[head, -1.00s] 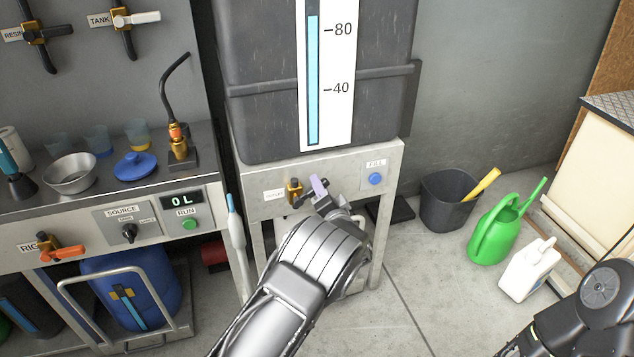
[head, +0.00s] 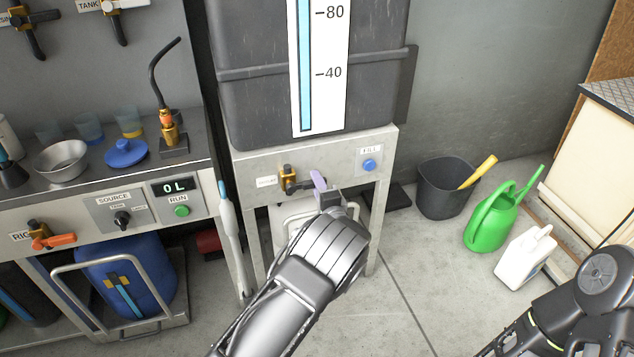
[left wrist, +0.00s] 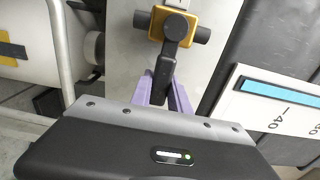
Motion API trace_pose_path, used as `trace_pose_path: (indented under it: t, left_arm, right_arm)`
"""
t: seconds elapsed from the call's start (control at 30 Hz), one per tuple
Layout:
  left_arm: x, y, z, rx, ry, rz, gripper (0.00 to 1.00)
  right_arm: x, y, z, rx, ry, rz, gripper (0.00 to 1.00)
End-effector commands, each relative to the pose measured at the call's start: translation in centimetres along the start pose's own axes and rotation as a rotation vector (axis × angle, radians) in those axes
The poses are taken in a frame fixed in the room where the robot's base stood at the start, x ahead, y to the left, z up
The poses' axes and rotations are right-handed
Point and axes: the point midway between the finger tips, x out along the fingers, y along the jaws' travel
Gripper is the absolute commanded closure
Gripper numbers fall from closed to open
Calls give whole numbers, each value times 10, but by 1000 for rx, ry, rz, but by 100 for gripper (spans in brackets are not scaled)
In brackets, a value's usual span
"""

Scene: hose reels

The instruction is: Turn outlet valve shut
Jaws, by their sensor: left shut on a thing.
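The outlet valve (head: 288,179) is a brass body with a dark handle on the front panel under the big tank. Its white label (head: 266,182) is just to its left. In the left wrist view the yellow valve body (left wrist: 178,27) has dark stubs on two sides, and its black handle (left wrist: 167,72) points toward me, roughly crosswise to the stubs. My left gripper (head: 319,182), with light purple fingers, is shut on the handle's outer part. In the left wrist view the fingers (left wrist: 163,92) stand on both sides of the handle. My right gripper is out of view.
The blue fill button (head: 369,166) is right of the valve on the same panel. A bench (head: 100,211) with a readout of 0 L stands at left. A black bucket (head: 445,192), green watering can (head: 492,226) and white jug (head: 525,258) stand on the floor at right.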

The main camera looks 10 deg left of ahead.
Motion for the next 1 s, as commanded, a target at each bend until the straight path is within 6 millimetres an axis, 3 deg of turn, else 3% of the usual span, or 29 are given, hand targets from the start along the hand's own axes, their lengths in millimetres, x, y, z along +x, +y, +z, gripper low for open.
trace_pose_path:
  t: [0.27,0.3,0.57,0.87,1.0]
  left_arm:
    - [-1,2,0,7,2,4,100]
    - [-1,3,0,7,2,4,77]
    - [0,2,0,4,1,2,56]
    - [-2,0,0,3,1,1,56]
    - [-14,0,-1,3,2,2,56]
  right_arm:
    - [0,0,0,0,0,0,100]
    - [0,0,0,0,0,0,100]
    - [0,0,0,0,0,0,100]
    - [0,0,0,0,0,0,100]
    - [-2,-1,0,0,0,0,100]
